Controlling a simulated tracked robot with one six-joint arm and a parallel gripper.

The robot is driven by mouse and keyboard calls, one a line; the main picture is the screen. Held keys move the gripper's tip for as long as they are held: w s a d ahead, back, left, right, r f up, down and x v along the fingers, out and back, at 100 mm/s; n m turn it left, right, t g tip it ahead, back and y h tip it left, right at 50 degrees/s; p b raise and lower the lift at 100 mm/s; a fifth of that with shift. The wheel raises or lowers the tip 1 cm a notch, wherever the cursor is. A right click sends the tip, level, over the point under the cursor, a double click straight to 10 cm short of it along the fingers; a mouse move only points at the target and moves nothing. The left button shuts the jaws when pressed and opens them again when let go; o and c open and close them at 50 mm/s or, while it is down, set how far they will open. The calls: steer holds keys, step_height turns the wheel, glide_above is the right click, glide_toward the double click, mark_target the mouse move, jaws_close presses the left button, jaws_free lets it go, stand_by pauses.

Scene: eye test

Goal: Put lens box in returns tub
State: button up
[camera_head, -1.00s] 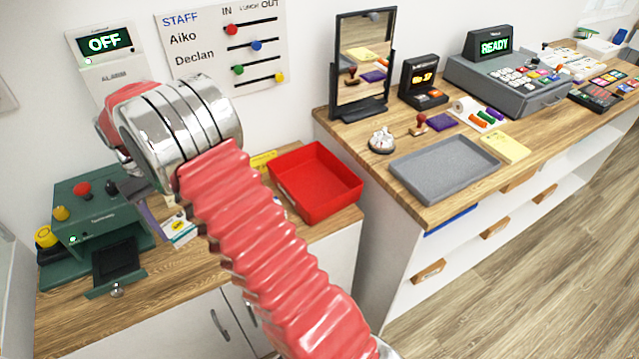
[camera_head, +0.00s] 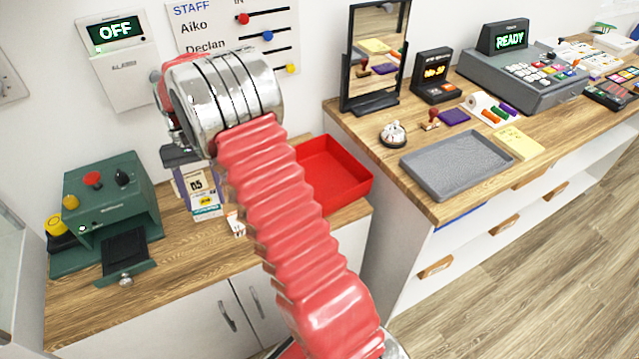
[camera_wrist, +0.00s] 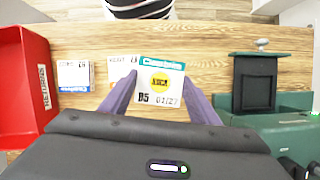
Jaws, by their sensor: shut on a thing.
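The lens box appears to be the white box with a teal edge and yellow round mark (camera_wrist: 162,83), between my purple fingers in the wrist view. My gripper (camera_wrist: 160,92) is shut on it. In the camera_head view the box (camera_head: 205,192) hangs below my gripper (camera_head: 183,168), beside the green machine. Its height above the counter is hard to tell. The red returns tub (camera_head: 338,178) stands to the right, partly hidden by my arm. In the wrist view the tub (camera_wrist: 42,88) is at the left, and no contents show.
Small white label cards or boxes (camera_wrist: 75,76) lie on the wooden counter between box and tub. The green machine (camera_head: 108,205) with its pulled-out drawer stands left. A higher counter with a grey tray (camera_head: 457,165) and mirror (camera_head: 376,55) is at right.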

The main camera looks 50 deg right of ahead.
steer(key=s+d+r+m+t+h, duration=0.1)
steer(key=s+d+m+t, duration=0.3)
steer(key=d+m, duration=1)
steer(key=s+d+m+t+h, duration=0.2)
steer(key=s+d+m+t, duration=0.2)
steer(key=s+d+m, duration=0.7)
steer(key=d+m, duration=0.4)
steer(key=m, duration=0.4)
steer(key=shift+r, duration=0.35)
steer(key=shift+s+d, duration=0.1)
glide_toward(323, 194)
steer(key=shift+w+d+f, duration=0.15)
steer(key=shift+w+f, duration=0.3)
steer(key=shift+w, duration=0.3)
steer(key=shift+f, duration=1.9)
